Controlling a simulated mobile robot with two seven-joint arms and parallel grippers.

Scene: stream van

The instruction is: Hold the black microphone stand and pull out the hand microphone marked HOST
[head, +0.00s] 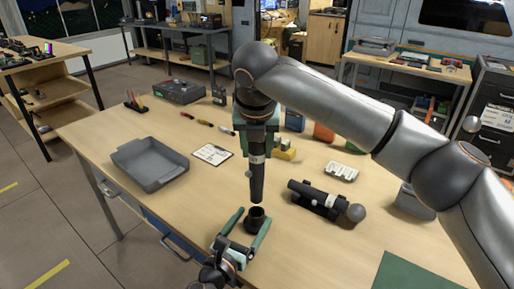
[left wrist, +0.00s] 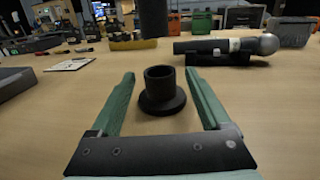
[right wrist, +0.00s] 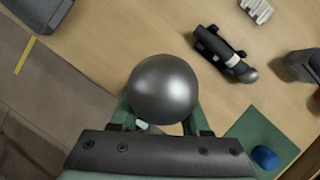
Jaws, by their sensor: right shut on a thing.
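The black microphone stand (head: 257,219), a short round cup on a wider base, stands upright on the table. My left gripper (head: 253,212) is open, with one finger on each side of the stand. In the left wrist view the stand (left wrist: 162,92) has a gap to both fingers. My right gripper (head: 257,143) is shut on a dark hand microphone (head: 256,180), held upright above the stand and clear of it. Its pale band shows, but I cannot read the marking. Its round grey head (right wrist: 163,89) fills the middle of the right wrist view.
A second microphone (head: 305,190) lies on a black holder to the right. A grey tray (head: 150,165) and a white card (head: 212,154) are on the left. A green mat (head: 410,272) lies at the front right. Small boxes stand behind my right gripper.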

